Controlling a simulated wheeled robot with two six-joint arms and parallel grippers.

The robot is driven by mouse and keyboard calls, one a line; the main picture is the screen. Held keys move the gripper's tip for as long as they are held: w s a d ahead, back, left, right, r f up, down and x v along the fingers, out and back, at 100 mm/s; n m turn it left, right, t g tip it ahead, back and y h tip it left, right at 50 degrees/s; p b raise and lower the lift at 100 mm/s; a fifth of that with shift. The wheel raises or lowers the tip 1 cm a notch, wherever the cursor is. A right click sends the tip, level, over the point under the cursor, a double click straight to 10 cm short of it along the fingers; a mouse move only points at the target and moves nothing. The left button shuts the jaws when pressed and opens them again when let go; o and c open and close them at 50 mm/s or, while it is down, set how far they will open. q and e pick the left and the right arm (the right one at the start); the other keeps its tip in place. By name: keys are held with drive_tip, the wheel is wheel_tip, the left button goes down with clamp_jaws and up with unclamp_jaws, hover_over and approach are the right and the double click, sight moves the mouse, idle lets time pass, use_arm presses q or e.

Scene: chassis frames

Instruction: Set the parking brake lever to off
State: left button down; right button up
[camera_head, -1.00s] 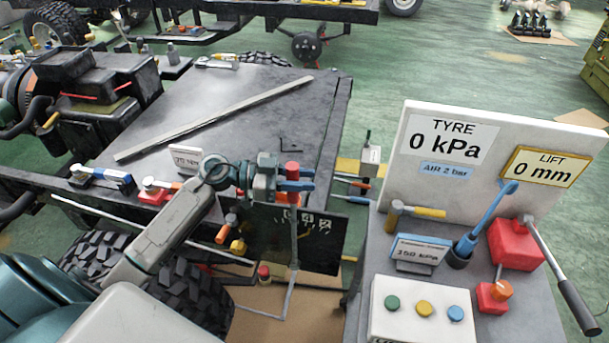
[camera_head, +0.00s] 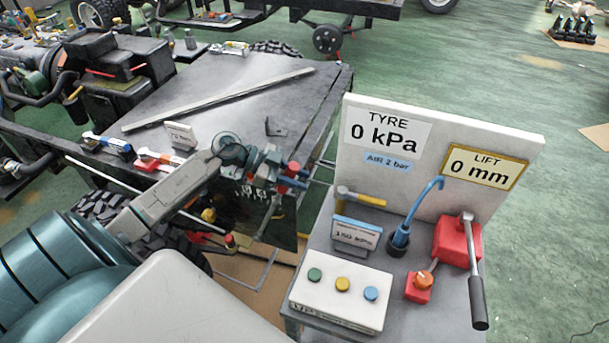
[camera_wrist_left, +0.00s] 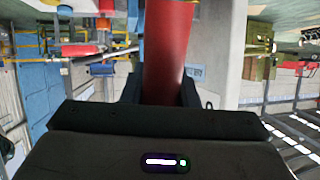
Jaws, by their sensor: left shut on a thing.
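My left gripper (camera_head: 287,180) is shut on the red grip (camera_head: 293,168) of a lever beside the chassis frame. The lever's thin grey rod (camera_head: 268,216) slants down and left from the gripper in the head view. In the left wrist view the red grip (camera_wrist_left: 167,50) stands between the dark jaws. A dark plate (camera_head: 284,228) with white markings is behind the lever. The gripper and arm partly cover it, and I cannot read its markings clearly. My right gripper is not in view.
A grey cart (camera_head: 435,315) stands close on the right with a button box (camera_head: 338,302), a red jack (camera_head: 452,240) and a white display board (camera_head: 350,165). A long bar (camera_head: 215,100) lies on the chassis deck. A tyre (camera_head: 105,205) is partly behind my left arm.

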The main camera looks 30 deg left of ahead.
use_arm(q)
drive_tip(key=shift+s+d+f, duration=0.1)
drive_tip(key=shift+f, duration=0.05)
drive_tip(key=c, duration=1.1)
unclamp_jaws()
drive_tip(key=shift+d, duration=0.1)
drive_tip(key=shift+s+a, duration=0.1)
drive_tip(key=shift+a, duration=0.3)
drive_tip(key=shift+r+b+v, duration=0.15)
drive_tip(key=shift+b+v, duration=0.35)
drive_tip(key=shift+v, duration=1.95)
drive_tip(key=shift+r+b+v, duration=0.1)
drive_tip(key=shift+b+v, duration=0.35)
drive_tip(key=shift+v, duration=2)
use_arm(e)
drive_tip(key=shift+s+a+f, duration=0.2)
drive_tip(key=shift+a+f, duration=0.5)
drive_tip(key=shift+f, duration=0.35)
use_arm(q)
drive_tip(key=shift+d, duration=0.1)
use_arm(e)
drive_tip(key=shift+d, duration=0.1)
